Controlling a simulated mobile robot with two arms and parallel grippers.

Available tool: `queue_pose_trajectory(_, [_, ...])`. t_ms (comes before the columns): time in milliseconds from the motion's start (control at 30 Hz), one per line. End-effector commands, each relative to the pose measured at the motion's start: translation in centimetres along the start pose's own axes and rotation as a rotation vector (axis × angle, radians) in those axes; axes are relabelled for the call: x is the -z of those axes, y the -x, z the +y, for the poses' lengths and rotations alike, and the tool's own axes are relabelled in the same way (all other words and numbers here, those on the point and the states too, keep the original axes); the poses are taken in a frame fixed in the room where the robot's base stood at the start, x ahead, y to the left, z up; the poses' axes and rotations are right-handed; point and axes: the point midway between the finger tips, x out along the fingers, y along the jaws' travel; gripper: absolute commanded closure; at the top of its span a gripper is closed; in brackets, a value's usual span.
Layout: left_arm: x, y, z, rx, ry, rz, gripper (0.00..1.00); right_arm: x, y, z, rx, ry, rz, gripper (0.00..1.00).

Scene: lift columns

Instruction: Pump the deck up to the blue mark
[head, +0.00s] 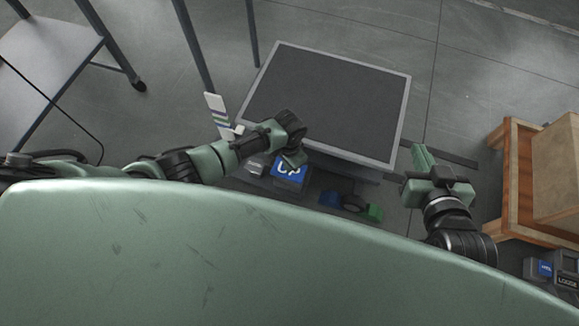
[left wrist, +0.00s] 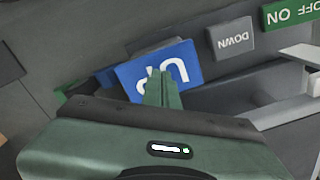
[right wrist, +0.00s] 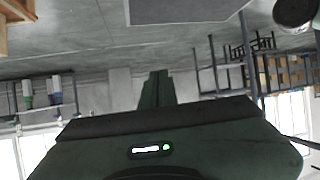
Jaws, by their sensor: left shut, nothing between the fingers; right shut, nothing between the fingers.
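The deck (head: 325,100) is a dark grey plate with a light rim in the middle of the head view. A white upright strip with thin coloured bands (head: 216,112) stands at its left edge; I cannot tell the deck's height against the bands. The blue UP pedal (head: 287,174) is at the deck's near side, and shows in the left wrist view (left wrist: 135,76). My left gripper (head: 296,162) is shut and empty, its fingertips over the UP pedal; contact is unclear. My right gripper (head: 418,154) is shut and empty, right of the deck.
A grey DOWN pedal (left wrist: 232,39) and a green ON/OFF part (left wrist: 291,14) sit beside the UP pedal. A wooden stand with a box (head: 512,170) is at the right. A grey table (head: 45,60) is at the far left. Floor beyond the deck is clear.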

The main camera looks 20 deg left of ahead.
Motion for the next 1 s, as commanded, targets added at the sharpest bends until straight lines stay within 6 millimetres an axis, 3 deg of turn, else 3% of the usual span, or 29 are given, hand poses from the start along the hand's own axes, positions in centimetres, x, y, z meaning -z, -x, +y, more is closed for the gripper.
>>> queue_pose_trajectory(1000, [0.0,1.7,0.0,-0.001,0.0,0.0,1.0,-8.2,3.6,1.1,-0.025,-0.006,-0.425,1.0])
